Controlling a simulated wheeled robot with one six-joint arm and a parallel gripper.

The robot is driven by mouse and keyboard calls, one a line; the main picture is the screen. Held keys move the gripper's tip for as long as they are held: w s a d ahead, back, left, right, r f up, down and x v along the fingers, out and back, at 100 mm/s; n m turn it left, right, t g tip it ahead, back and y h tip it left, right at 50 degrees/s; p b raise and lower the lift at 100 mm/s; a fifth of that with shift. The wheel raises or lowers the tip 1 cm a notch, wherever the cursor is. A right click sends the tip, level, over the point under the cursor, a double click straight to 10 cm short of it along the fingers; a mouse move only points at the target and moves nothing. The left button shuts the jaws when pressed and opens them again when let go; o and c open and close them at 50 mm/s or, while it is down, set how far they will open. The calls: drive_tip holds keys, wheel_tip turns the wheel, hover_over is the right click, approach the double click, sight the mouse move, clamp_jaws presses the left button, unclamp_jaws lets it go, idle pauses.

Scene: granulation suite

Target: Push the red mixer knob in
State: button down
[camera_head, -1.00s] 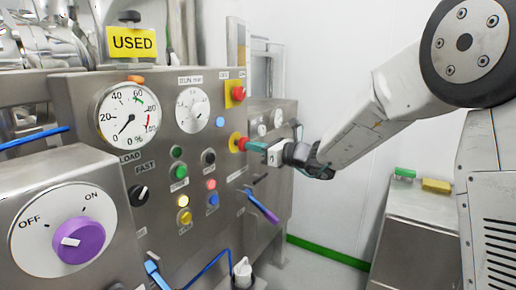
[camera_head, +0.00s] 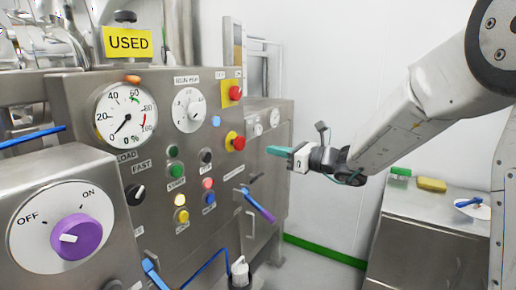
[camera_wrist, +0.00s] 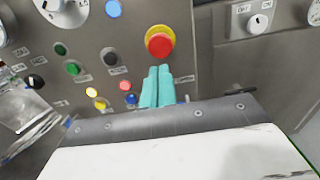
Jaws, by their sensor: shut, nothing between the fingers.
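Two red knobs sit on the steel control panel. The upper one (camera_head: 236,93) is on a yellow square plate. The lower one (camera_head: 238,143) has a yellow ring behind it, and it also shows in the wrist view (camera_wrist: 159,43). The labels are too small to tell which is the mixer's. My gripper (camera_head: 270,150) is shut and empty, its teal fingers pointing at the panel. In the head view it is right of the lower knob with a clear gap. In the wrist view the fingertips (camera_wrist: 158,70) appear just below that knob.
Several coloured buttons (camera_head: 175,170) and a black selector (camera_head: 136,193) are left of the lower knob. A blue-purple handle (camera_head: 258,205) juts out below it. A steel cabinet (camera_head: 425,215) with small items stands at right. Free room lies between panel and cabinet.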

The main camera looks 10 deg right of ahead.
drive_tip(key=v, duration=0.5)
drive_tip(key=s+a+f+n+g+h, duration=0.1)
drive_tip(key=s+f+n+g+h, duration=0.1)
drive_tip(key=s+f+n+g, duration=0.45)
drive_tip(key=s+a+f+n+g+h, duration=0.15)
drive_tip(key=s+n+g, duration=0.25)
drive_tip(key=s+n, duration=0.65)
drive_tip(key=s+d+n+h, duration=0.4)
drive_tip(key=s+d+h, duration=0.1)
drive_tip(key=s, duration=0.5)
drive_tip(key=s+d+r+n+t+h, duration=0.1)
drive_tip(key=s+d+n+h, duration=0.3)
drive_tip(key=s, duration=0.7)
drive_tip(key=d+h, duration=0.2)
drive_tip(key=d, duration=0.1)
drive_tip(key=shift+s+d+r+n, duration=0.15)
drive_tip(key=shift+d+n, duration=0.05)
drive_tip(key=shift+n, duration=0.1)
